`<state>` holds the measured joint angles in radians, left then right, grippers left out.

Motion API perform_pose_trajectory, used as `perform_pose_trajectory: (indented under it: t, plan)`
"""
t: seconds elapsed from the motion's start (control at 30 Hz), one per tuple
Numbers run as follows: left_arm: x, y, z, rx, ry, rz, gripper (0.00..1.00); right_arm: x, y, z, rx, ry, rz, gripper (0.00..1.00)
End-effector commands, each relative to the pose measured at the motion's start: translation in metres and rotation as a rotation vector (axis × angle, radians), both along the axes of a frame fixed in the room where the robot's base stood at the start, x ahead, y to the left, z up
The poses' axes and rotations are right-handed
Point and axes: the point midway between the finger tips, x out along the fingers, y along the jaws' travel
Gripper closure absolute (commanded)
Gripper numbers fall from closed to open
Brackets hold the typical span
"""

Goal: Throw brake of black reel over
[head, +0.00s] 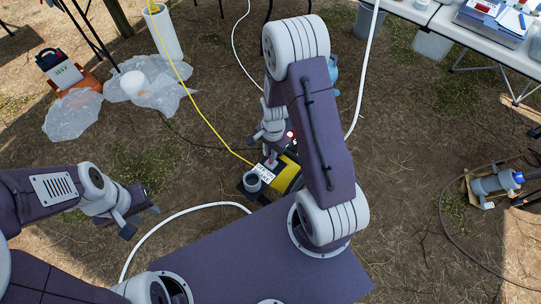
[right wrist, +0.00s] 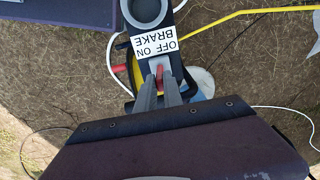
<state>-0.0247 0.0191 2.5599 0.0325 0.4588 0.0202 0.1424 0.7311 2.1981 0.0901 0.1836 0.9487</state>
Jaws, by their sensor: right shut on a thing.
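The black reel (head: 247,191) stands on the ground in front of my base, with a yellow drum (head: 287,178) beside its black frame. Its white label (right wrist: 156,43) reads BRAKE, OFF and ON, upside down in the right wrist view. A red brake lever (right wrist: 159,74) stands just below the label there. My right gripper (right wrist: 160,84) is shut on this lever; its fingers hide the lower part. I cannot tell which marking the lever points to. In the head view, my right gripper (head: 270,155) reaches down at the reel. My left gripper (head: 141,221) is open and empty, left of the reel.
A yellow tape (head: 205,118) runs from the reel to a white pipe (head: 164,32) at the back. White hoses (head: 180,213) curve past the reel. Clear plastic sheets (head: 73,113) lie at the left, and a pump on a wooden frame (head: 494,184) is at the right.

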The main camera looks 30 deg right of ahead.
Motion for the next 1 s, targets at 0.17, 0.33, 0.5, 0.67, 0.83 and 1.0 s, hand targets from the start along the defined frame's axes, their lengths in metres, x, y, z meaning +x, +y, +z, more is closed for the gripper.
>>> perform_pose_trajectory:
  t: [0.17,0.33,0.5,0.67,0.83,1.0]
  plan:
    - [0.000,0.000,-0.036,0.000,0.000,0.000,0.64,-0.006,-0.003,-0.009,0.012,-0.028,-0.003,1.00]
    - [0.000,0.000,-0.061,0.000,0.000,0.000,0.64,-0.013,-0.004,-0.013,0.023,-0.054,-0.001,1.00]
    - [0.000,0.000,-0.086,0.000,0.000,0.000,0.64,-0.021,-0.007,-0.015,0.038,-0.085,-0.004,1.00]
    - [0.000,0.000,-0.110,0.000,0.000,0.000,0.64,-0.028,-0.010,-0.017,0.053,-0.119,-0.004,1.00]
    - [0.000,0.000,-0.122,0.000,0.000,0.000,0.64,-0.034,-0.011,-0.015,0.065,-0.145,0.000,1.00]
    - [0.000,0.000,-0.120,0.000,0.000,0.000,0.64,-0.035,-0.010,-0.012,0.068,-0.146,0.002,1.00]
